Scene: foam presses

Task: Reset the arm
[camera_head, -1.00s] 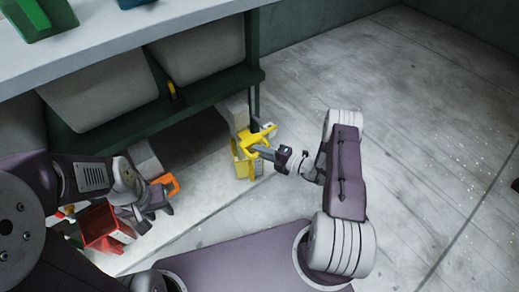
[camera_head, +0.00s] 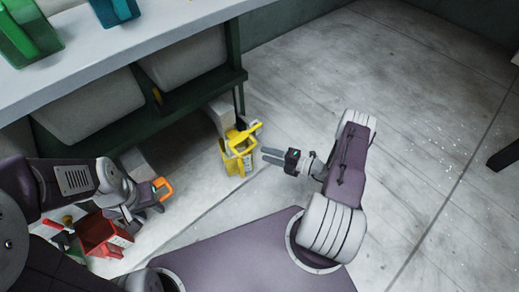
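My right gripper (camera_head: 272,156) is on the right side of the head view. Its two fingers are apart with nothing between them. It points left, just to the right of a yellow container (camera_head: 236,160) on the floor, which has a yellow object (camera_head: 243,133) lying in its top. My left gripper (camera_head: 136,208) is at the lower left, beside a red container (camera_head: 97,236) on the floor. An orange looped handle (camera_head: 161,189) shows next to the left gripper. My arm covers part of this area, and the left fingers are not clearly visible.
Green (camera_head: 27,36) and teal (camera_head: 113,10) items stand on top. The floor at right is open; a dark object (camera_head: 504,156) sits at the right edge.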

